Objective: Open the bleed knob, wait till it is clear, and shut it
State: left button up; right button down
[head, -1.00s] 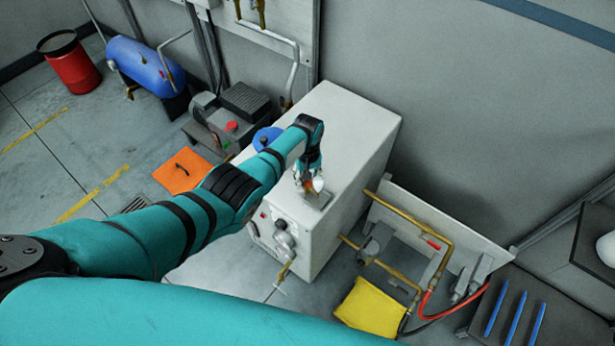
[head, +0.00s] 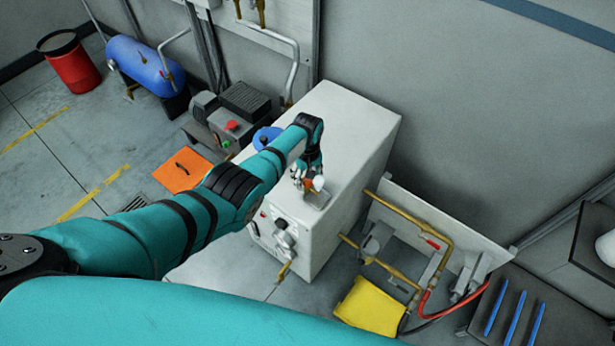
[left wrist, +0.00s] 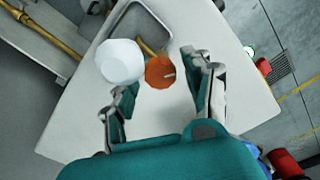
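The bleed knob, an orange round knob (left wrist: 160,72), stands on top of the pale cabinet (head: 345,125); it also shows small under my left gripper in the head view (head: 309,184). A white rounded cup-like part (left wrist: 120,61) is right beside the knob; I cannot make out what is inside it. My left gripper (left wrist: 161,75) is over the cabinet top, its fingers apart on either side of the knob with gaps showing. It appears in the head view (head: 306,181) at the cabinet's front edge. My right gripper is not in view.
Brass pipes (head: 412,215) and a yellow block (head: 369,306) are at the cabinet's right. A brass cock (head: 284,271) sticks out low at its front. The rear cabinet top is clear.

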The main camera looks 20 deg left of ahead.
pick_arm(q)
jog(key=shift+s, duration=0.1)
notch_tip(320, 180, up, 12)
dwell(0.8)
dwell(0.3)
